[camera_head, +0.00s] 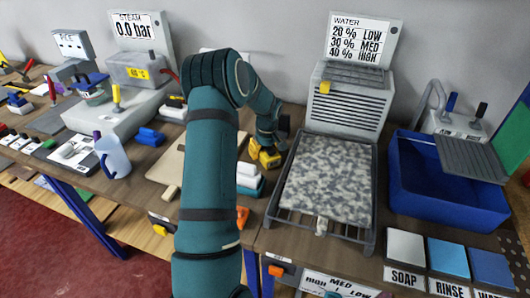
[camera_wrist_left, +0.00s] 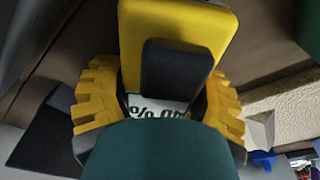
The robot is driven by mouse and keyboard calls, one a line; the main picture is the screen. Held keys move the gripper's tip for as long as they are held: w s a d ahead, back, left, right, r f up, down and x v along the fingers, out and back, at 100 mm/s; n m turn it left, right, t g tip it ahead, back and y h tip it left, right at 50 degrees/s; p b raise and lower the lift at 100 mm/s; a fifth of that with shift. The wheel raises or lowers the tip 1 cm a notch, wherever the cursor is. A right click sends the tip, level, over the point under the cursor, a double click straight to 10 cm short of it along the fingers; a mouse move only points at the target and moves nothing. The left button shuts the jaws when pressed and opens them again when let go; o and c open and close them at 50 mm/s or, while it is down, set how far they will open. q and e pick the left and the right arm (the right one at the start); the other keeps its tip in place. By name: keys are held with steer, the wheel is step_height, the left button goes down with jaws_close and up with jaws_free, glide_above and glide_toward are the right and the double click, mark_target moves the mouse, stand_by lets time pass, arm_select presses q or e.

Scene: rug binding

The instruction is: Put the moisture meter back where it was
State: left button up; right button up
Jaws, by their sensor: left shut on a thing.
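The yellow moisture meter (camera_wrist_left: 180,25), with a dark block on its face and a white display partly showing "%", sits between my left gripper's yellow fingers (camera_wrist_left: 158,98) in the left wrist view. The gripper is shut on it. In the head view my left gripper (camera_head: 266,156) is low over the table, just left of the grey rack. The meter is hard to tell from the yellow fingers there, and I cannot tell whether it touches the table. My right gripper is not in view.
A mottled rug piece (camera_head: 327,177) lies in the grey rack (camera_head: 372,205), below the "WATER" sign (camera_head: 361,40). A blue basin (camera_head: 438,190) stands to the right. White and teal blocks (camera_head: 250,180) lie close to my left gripper. A beige board (camera_head: 166,168) lies further left.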

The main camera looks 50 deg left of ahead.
arm_select(q)
steer(key=shift+f, duration=0.1)
steer(key=o, duration=1.4)
steer(key=shift+r, duration=0.35)
steer(key=r, duration=0.3)
steer(key=d+r+p, duration=0.1)
steer(key=r, duration=0.7)
steer(key=shift+s+d+r+p, duration=0.15)
steer(key=shift+d+r+p, duration=0.1)
steer(key=shift+p, duration=0.1)
steer(key=shift+s+f, duration=0.1)
